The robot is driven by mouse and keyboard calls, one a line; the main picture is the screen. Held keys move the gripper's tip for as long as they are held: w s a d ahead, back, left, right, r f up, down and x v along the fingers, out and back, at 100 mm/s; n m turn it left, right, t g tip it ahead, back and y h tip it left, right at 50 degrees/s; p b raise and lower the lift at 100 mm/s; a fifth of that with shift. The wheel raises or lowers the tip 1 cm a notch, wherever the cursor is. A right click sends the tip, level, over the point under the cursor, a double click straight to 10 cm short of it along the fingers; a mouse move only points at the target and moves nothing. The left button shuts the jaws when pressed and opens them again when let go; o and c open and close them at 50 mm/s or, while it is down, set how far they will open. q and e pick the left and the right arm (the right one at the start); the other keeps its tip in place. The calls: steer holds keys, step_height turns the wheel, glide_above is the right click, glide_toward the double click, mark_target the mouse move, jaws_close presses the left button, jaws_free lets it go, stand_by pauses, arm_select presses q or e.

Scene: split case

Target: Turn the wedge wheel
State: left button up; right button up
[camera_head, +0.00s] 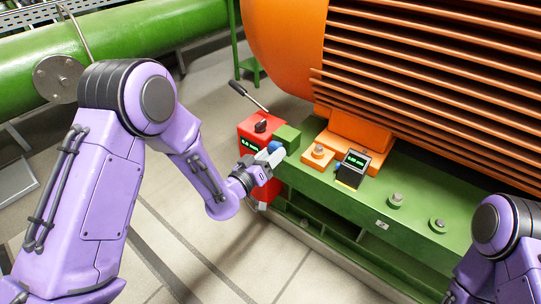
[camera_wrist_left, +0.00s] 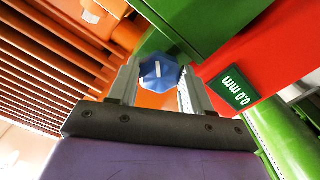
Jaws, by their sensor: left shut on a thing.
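The wedge wheel is a small blue faceted knob with a white mark on its face. It shows between the fingers in the left wrist view (camera_wrist_left: 158,76) and partly in the head view (camera_head: 276,147), beside a green block. My left gripper (camera_head: 273,156) has its two grey fingers on either side of the wheel and is shut on it. The red box (camera_head: 250,130) next to it has a green display reading 0.0 mm in the left wrist view (camera_wrist_left: 233,92). My right arm enters at the lower right of the head view; its gripper is out of frame.
A large orange finned machine (camera_head: 285,40) stands on a green base (camera_head: 420,215). A black gauge with a green display (camera_head: 355,160) and several bolts sit on the base. A green pipe (camera_head: 150,35) runs behind. The floor in front is clear.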

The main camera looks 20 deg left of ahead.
arm_select(q)
steer(key=o, duration=1)
steer(key=shift+a, duration=0.1)
steer(key=shift+o, duration=0.2)
steer(key=shift+s, duration=0.15)
steer(key=v, duration=1)
steer(key=shift+s, duration=0.15)
